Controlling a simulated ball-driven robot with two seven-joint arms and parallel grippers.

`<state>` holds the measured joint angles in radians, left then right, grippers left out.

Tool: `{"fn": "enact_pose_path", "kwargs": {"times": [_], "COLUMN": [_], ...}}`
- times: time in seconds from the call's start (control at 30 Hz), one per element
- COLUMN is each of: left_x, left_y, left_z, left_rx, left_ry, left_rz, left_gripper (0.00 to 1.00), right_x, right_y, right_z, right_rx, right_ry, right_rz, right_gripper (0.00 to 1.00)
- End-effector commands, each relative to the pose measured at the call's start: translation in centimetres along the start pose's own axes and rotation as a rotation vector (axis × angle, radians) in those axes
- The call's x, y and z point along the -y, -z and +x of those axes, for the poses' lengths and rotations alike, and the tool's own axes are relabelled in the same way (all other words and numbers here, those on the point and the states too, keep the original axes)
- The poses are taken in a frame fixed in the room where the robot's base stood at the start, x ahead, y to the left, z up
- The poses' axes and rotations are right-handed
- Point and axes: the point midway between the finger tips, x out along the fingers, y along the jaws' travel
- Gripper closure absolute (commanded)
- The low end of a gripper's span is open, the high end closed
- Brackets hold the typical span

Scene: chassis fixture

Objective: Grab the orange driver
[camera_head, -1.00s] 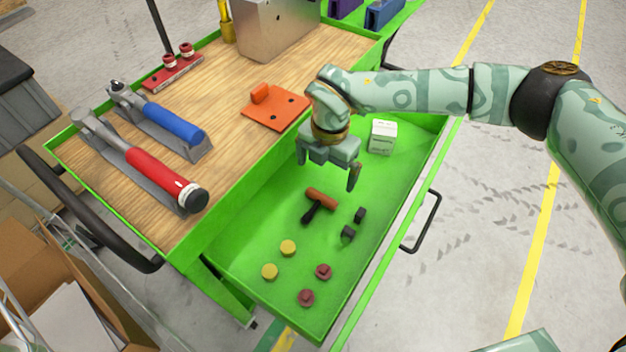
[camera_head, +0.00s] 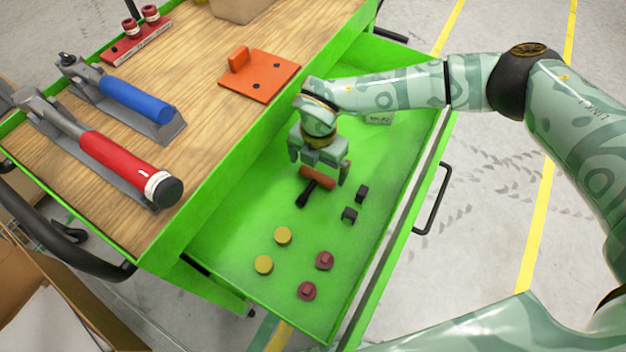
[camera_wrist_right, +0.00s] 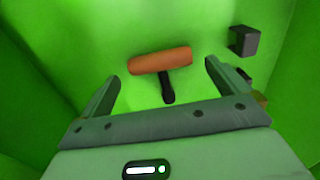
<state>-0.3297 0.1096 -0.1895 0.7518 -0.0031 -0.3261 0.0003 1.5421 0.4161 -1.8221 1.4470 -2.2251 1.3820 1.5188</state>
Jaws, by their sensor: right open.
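The orange driver (camera_head: 318,179) lies in the open green drawer (camera_head: 225,240), with an orange handle and a short black shaft (camera_head: 303,199) forming a T. My right gripper (camera_head: 319,180) is above it, open, with its fingers pointing down. In the head view the gripper hides part of the orange handle. In the right wrist view the orange driver (camera_wrist_right: 160,62) lies just beyond the fingertips of the right gripper (camera_wrist_right: 160,75), and its black shaft points back between the fingers. The handle lies across the gap. My left gripper is not seen.
Black blocks (camera_head: 349,215), yellow discs (camera_head: 283,236) and dark red pieces (camera_head: 324,260) lie in the drawer. The wooden top holds an orange plate (camera_head: 262,78), a blue-handled tool (camera_head: 138,98) and a red-handled tool (camera_head: 115,155).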

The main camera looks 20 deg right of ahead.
Motion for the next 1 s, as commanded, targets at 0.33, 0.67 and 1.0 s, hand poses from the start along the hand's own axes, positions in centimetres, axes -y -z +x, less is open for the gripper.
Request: {"fn": "enact_pose_path", "kwargs": {"times": [0.33,0.67,1.0], "left_x": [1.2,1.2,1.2], "left_y": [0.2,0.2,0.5], "left_z": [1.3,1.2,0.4], "left_rx": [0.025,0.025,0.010], "left_ry": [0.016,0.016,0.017], "left_rz": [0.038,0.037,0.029], "left_gripper": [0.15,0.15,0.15], "right_x": [0.0,0.0,-0.1], "right_y": [0.0,0.0,-0.1], "right_z": [3.3,3.2,1.4], "right_rx": [-0.001,0.000,0.003], "right_ry": [0.001,0.001,-0.003], "right_rz": [0.000,0.001,0.001], "right_gripper": [0.00,0.43,0.43]}}
